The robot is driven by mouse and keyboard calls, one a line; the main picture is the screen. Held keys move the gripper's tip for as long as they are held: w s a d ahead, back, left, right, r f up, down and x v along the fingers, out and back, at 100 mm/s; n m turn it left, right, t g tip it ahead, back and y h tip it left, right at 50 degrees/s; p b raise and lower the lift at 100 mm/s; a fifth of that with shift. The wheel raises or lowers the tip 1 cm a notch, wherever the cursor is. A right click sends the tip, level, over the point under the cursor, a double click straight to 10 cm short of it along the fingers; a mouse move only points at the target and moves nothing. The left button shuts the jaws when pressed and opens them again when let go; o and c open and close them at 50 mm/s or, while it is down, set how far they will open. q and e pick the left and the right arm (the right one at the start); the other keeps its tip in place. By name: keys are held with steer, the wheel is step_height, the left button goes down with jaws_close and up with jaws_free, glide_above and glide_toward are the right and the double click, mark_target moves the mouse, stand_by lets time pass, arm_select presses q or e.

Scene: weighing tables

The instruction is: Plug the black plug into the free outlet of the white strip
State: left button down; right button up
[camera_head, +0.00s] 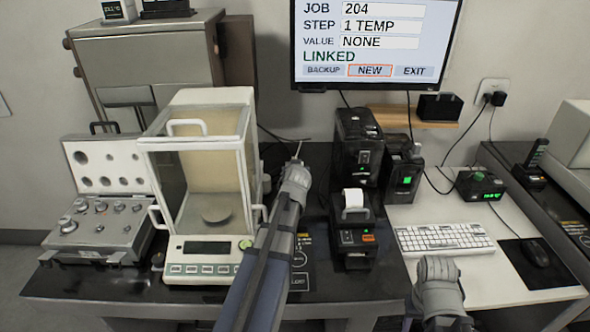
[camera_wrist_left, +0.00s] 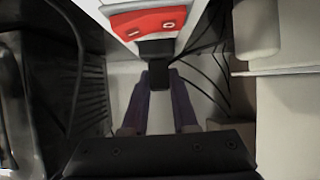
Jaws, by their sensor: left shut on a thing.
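In the left wrist view the white strip (camera_wrist_left: 190,12) comes in from the top, with a red switch (camera_wrist_left: 148,20) near its lower end. The black plug (camera_wrist_left: 158,76) sits between the fingertips of my left gripper (camera_wrist_left: 159,82), which is shut on it. A black part just beyond the plug meets the strip's end below the switch. I cannot tell whether the plug is in an outlet, and no free outlet shows clearly. In the head view my left gripper (camera_head: 298,158) reaches to the table's back. My right gripper (camera_head: 437,275) hangs over the front; its fingers are unclear.
A glass-sided balance (camera_head: 208,247) stands left of my left arm, with a weight case (camera_head: 100,215) beyond it. A black printer (camera_head: 352,235) stands to the right. Dark cables (camera_wrist_left: 205,90) run beside the plug. A keyboard (camera_head: 445,237) lies on the white table.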

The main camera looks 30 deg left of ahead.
arm_select(q)
steer(key=shift+f, duration=0.35)
steer(key=c, duration=0.6)
jaws_free()
steer(key=shift+r, duration=0.1)
steer(key=p+v, duration=0.3)
steer(key=v, duration=0.4)
steer(key=shift+s, duration=0.1)
steer(key=shift+s+d+r, duration=0.2)
steer(key=shift+s+d, duration=0.05)
steer(key=shift+s, duration=0.05)
steer(key=shift+f, duration=0.1)
